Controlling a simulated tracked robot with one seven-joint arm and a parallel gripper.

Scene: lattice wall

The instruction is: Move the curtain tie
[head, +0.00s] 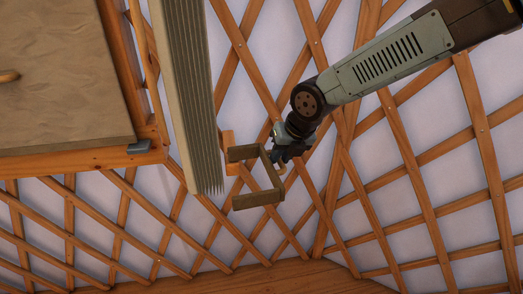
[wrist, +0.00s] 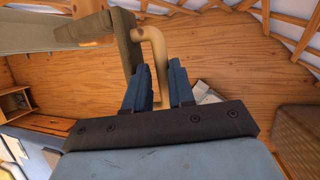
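The curtain tie is a squared, olive-brown U-shaped piece (head: 262,198) with a tan curved handle. In the head view it is beside the lower end of the pleated grey-beige curtain (head: 188,90), its open side facing left toward the curtain. My gripper (head: 283,153) is at the tie's right side. In the wrist view the tie's tan handle (wrist: 158,55) runs down between my two blue-grey fingers (wrist: 160,80), which are close together around it. The contact on the handle is partly hidden. The olive-brown part (wrist: 125,38) is just beyond the left finger.
A wooden lattice wall (head: 430,200) with white cloth behind it surrounds the curtain.

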